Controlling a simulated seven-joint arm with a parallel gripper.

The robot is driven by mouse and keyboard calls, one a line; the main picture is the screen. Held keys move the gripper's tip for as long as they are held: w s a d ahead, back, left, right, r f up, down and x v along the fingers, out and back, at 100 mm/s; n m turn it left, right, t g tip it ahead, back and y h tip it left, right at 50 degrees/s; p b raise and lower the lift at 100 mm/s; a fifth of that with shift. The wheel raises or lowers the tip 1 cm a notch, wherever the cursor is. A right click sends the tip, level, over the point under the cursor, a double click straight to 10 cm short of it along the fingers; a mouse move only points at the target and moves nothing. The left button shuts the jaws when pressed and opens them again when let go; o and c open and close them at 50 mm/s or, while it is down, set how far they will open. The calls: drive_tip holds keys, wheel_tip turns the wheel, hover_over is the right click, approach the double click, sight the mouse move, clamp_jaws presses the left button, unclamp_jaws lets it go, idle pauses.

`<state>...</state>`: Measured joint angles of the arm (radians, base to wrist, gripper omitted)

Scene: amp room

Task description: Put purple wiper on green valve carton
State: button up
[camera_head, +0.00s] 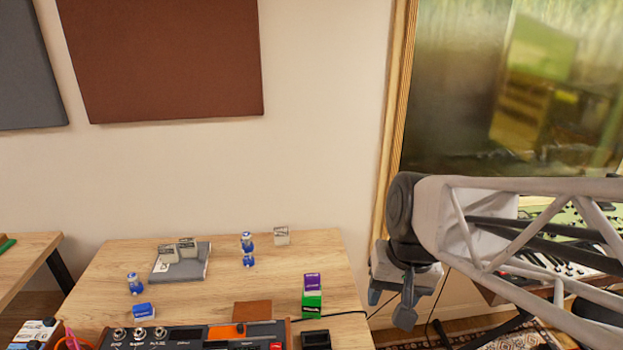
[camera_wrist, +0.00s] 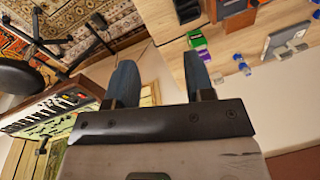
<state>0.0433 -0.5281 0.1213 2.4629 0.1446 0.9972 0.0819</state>
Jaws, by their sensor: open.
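The purple wiper (camera_head: 312,281) is a small purple box near the right side of the wooden table. The green valve carton (camera_head: 312,303) is directly below it in the picture; the wiper looks to rest on it, though I cannot see the contact clearly. Both show small in the wrist view, the purple wiper (camera_wrist: 198,42) touching green in the picture. My gripper (camera_head: 390,305) is open and empty, off to the right of both and apart from them. Its two blue-grey fingers (camera_wrist: 159,60) are spread in the wrist view.
The wooden table (camera_head: 210,285) also holds blue-and-white bottles (camera_head: 248,250), a blue box (camera_head: 144,310), a grey book (camera_head: 180,264) with pale boxes, a white box (camera_head: 282,235) and a brown pad (camera_head: 252,311). An amp panel (camera_head: 190,337) lines the front. A keyboard (camera_head: 560,262) stands right.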

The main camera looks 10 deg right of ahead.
drive_tip(key=s, duration=0.1)
drive_tip(key=s+r+n+t+h, duration=0.1)
drive_tip(key=s+d+n, duration=0.1)
drive_tip(key=shift+s+r+h, duration=0.3)
drive_tip(key=shift+s+r, duration=0.05)
drive_tip(key=shift+s, duration=0.05)
